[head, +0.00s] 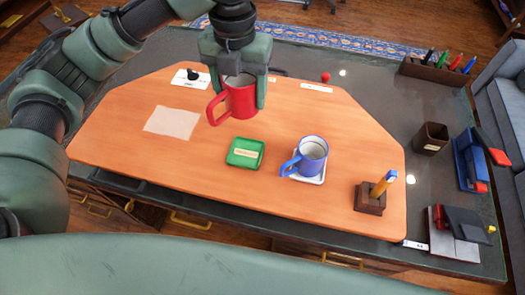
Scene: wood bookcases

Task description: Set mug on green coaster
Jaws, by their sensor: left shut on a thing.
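A red mug (243,100) is held upright between the fingers of my left gripper (243,88), above the wooden desk top. Its handle points to the left. The gripper covers the sides of the mug's upper part. The green coaster (259,161) lies flat on the desk, lower in the picture than the mug and a little to the right. The coaster has a pale label in its middle and no mug on it. My right gripper is not in view.
A blue mug (313,154) stands on a white coaster (318,180) right of the green one. A wooden holder (369,200) stands near the right corner. A pale sheet (172,123) lies left. A dark cup (431,138) and pen tray (437,72) are farther right.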

